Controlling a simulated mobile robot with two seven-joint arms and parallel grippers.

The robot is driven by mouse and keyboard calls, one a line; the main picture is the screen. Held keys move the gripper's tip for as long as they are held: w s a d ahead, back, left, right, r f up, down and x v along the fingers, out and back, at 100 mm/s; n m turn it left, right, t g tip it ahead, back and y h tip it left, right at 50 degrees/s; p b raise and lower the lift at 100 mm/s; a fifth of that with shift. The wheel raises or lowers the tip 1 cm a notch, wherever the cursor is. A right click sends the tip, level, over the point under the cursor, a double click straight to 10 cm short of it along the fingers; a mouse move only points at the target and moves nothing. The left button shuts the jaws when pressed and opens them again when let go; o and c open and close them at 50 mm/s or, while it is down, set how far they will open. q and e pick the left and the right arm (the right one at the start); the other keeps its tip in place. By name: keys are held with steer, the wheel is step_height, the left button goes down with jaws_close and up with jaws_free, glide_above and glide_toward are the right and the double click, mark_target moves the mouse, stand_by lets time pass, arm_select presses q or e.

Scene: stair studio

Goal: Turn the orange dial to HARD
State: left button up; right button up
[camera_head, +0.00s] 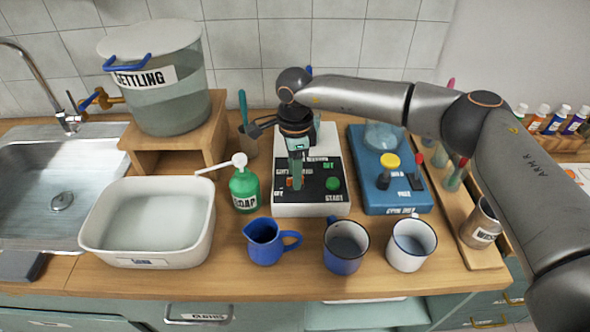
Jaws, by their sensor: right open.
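The orange dial (290,183) is on the left side of the black panel of a white device (311,209), which also has a green START button (333,184). Only small orange parts of the dial show; my gripper covers the rest, so its pointer and most labels cannot be read. My right gripper (296,184) reaches down from above, open, with its fingertips right at the dial. I cannot tell whether the fingers touch it. My left gripper is not in view.
A blue jug (266,242) and two mugs (345,247) (407,245) stand in front. A white basin (149,215) is at left.

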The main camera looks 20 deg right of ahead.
steer(key=shift+f, duration=0.2)
jaws_close()
stand_by(0.3)
